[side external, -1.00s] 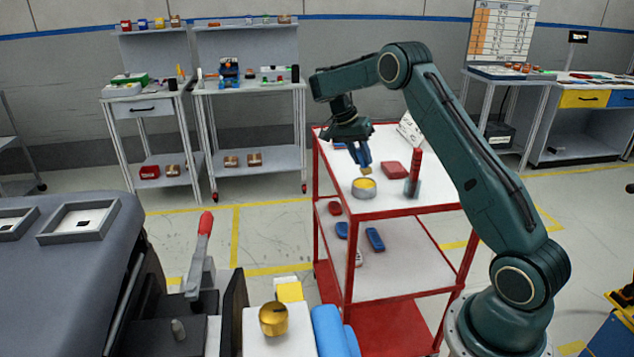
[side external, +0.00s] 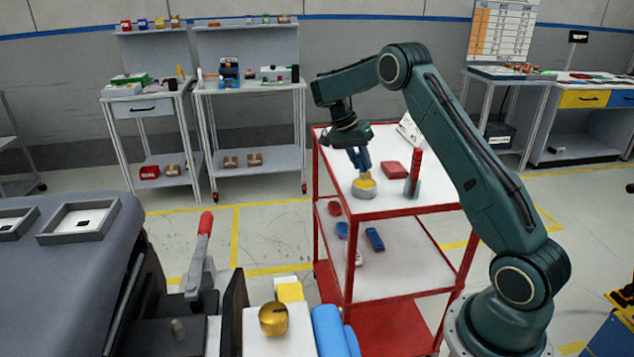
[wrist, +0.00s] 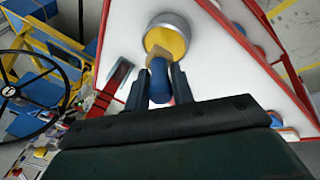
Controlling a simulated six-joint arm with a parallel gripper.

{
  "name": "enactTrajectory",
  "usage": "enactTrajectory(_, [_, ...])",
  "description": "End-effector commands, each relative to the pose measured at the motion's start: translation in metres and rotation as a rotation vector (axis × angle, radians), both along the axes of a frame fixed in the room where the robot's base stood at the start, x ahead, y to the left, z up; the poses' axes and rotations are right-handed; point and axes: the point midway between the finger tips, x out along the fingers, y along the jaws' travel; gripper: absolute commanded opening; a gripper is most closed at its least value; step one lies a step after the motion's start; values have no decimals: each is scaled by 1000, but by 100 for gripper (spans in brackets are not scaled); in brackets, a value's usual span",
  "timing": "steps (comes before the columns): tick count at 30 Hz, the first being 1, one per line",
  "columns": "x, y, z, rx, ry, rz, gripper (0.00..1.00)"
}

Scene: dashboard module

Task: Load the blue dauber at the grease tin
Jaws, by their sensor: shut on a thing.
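The blue dauber (wrist: 159,80) is between the two fingers of my gripper (wrist: 162,80), which is shut on its blue handle. Its tan tip (wrist: 160,46) points into the grease tin (wrist: 167,22), a round grey tin with yellow grease. In the side external view, my gripper (side external: 361,160) is right above the grease tin (side external: 364,192) on the top shelf of the red cart. The dauber's tip (side external: 365,177) is at the tin's opening, at or in the grease; the exact depth of contact cannot be told.
On the cart's top shelf (side external: 420,196), a red block (side external: 395,170) and an upright red-handled dauber in a grey holder (side external: 413,175) stand right of the tin. A white sign (side external: 410,130) stands behind. Red and blue items lie on the middle shelf.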

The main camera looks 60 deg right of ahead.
Motion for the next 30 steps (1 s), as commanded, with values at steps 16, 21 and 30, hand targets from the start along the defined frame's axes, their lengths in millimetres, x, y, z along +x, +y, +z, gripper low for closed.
enactTrajectory(16, [0, 0, -3, -1, 1, -1, 1])
enactTrajectory(21, [0, 0, -5, 0, 1, 0, 1])
enactTrajectory(30, [0, 0, -7, 0, 1, 1, 1])
